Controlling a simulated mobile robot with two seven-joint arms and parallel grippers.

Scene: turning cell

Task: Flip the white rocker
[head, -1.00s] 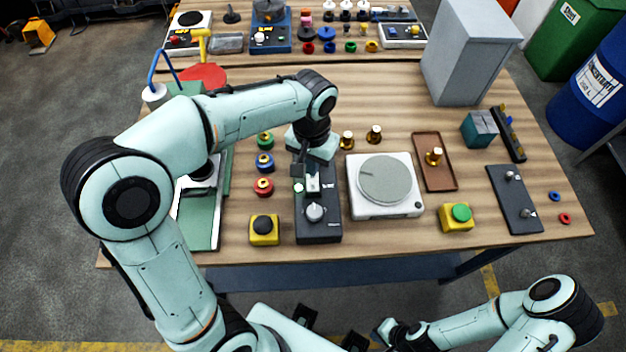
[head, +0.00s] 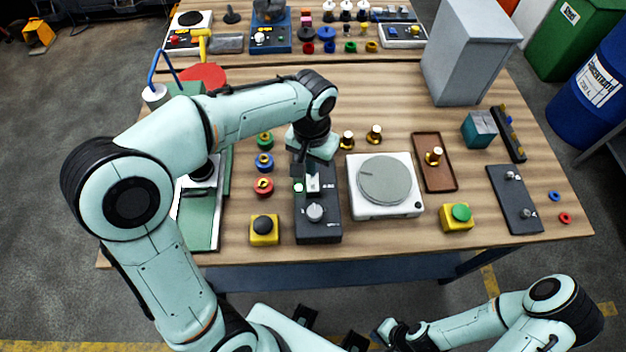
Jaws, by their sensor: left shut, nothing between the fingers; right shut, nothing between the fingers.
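The white rocker (head: 313,183) sits on the dark control box (head: 318,232) at the middle of the table. Below it on the box is a round grey knob (head: 315,212), and a small pale green-white button (head: 298,188) is to its left. My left gripper (head: 302,174) points down over the far end of the box, shut and empty, close to the rocker. I cannot tell whether its fingertips touch the rocker. My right gripper (head: 384,332) is shut and empty, low in front of the table.
A white turntable unit (head: 385,213) stands right of the box. A yellow box with a black button (head: 264,230) and several coloured rings stand to the left. A brown tray (head: 447,182) and a yellow box with a green button (head: 457,217) are further right.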

